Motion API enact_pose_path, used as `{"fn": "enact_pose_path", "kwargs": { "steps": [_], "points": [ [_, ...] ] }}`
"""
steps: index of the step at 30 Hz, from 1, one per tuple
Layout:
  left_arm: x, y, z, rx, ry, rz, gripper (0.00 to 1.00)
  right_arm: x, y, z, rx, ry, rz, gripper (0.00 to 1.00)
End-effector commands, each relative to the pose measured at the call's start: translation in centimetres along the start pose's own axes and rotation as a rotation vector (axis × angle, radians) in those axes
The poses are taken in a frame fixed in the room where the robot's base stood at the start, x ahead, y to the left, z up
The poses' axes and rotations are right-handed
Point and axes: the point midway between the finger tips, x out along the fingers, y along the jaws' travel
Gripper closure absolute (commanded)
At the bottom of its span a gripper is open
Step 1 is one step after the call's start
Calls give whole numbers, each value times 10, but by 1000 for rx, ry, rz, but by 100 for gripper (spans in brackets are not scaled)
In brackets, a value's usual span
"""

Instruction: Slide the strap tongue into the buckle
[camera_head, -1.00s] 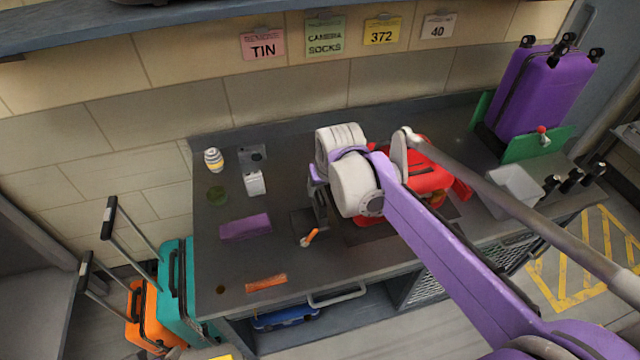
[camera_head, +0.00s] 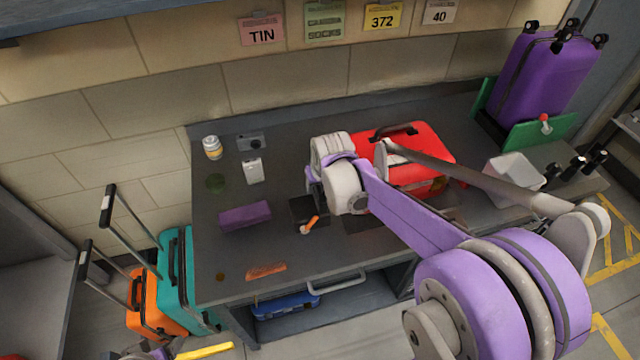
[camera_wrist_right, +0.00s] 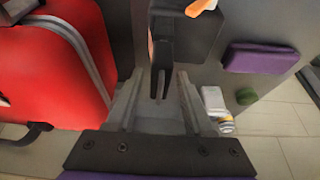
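The red suitcase (camera_head: 425,165) lies on the dark bench, partly hidden by my right arm. I cannot make out the tongue or the buckle clearly. My right gripper (camera_head: 314,192) is left of the suitcase, above or beside a small black block. In the right wrist view, narrow dark parts (camera_wrist_right: 162,75) lie along the gripper's midline between grey rails; whether they are closed on something is unclear.
The black block (camera_head: 303,212) has an orange-handled piece (camera_head: 310,226). A purple block (camera_head: 245,216), white box (camera_head: 253,171), can (camera_head: 212,147) and camera (camera_head: 251,142) lie left. A pale bin (camera_head: 515,172) and purple suitcase (camera_head: 542,85) stand right.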

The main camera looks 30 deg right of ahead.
Motion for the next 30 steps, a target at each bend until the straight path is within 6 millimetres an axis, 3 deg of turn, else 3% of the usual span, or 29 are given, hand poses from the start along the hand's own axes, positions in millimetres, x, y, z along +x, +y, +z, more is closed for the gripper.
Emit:
{"fn": "enact_pose_path", "kwargs": {
  "steps": [1, 8, 30],
  "points": [
    [0, 0, 0, 0, 0, 0, 30, 0, 0, 0, 0, 0, 0, 59],
    [0, 0, 0, 0, 0, 0, 30, 0, 0, 0, 0, 0, 0, 100],
    [-7, 0, -8, 0, 7, 0, 30, -12, 0, -5, 0, 0, 0, 100]
  ]
}}
